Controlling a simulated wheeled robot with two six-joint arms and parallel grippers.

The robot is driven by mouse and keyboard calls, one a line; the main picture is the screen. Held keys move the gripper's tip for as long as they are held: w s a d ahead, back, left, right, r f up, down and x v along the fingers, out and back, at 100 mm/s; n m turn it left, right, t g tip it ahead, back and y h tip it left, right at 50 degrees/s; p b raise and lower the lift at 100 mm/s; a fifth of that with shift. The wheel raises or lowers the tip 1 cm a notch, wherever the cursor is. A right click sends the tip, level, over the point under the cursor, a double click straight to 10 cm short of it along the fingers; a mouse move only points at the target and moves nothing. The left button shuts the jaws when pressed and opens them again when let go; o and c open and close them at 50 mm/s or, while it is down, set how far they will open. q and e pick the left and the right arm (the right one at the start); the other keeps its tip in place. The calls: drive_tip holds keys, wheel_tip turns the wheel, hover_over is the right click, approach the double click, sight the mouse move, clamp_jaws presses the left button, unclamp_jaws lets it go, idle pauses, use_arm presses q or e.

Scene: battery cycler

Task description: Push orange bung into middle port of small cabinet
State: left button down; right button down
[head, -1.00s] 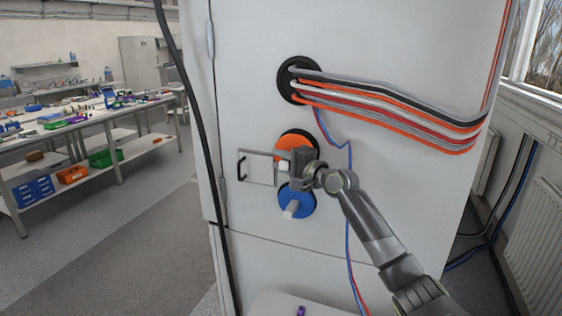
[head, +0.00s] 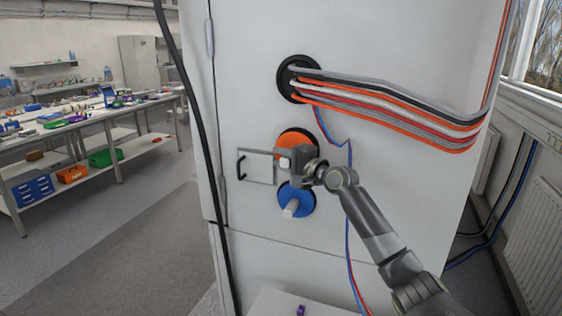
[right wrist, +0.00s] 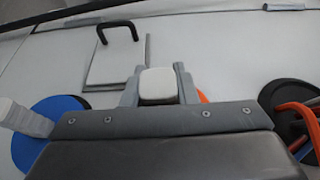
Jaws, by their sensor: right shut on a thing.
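The orange bung (head: 297,138) sits at the middle port of the grey cabinet (head: 255,65), whose black rim shows around it. My right gripper (head: 284,161) is in front of the bung and shut on its pale knob. In the right wrist view the white knob end (right wrist: 158,85) sits between the two fingers, and a sliver of orange (right wrist: 203,97) shows beside them. The gripper hides the lower part of the bung, so I cannot tell how deep it sits. My left gripper is not in view.
A blue bung (head: 297,200) with a pale knob sits just below. Bundled cables (head: 390,98) leave the black upper port (head: 290,80). A small hatch with a black handle (head: 242,165) is left of the gripper. A black cable (head: 205,150) hangs at the cabinet's left edge.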

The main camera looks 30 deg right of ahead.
drive_tip(key=shift+w+d+b, duration=0.8)
drive_tip(key=shift+d+b, duration=0.15)
drive_tip(key=shift+b, duration=0.2)
idle(0.5)
drive_tip(key=c, duration=1.1)
unclamp_jaws()
drive_tip(key=shift+s+a+r, duration=0.1)
drive_tip(key=o, duration=1.1)
drive_tip(key=p+v, duration=0.4)
drive_tip(key=v, duration=0.7)
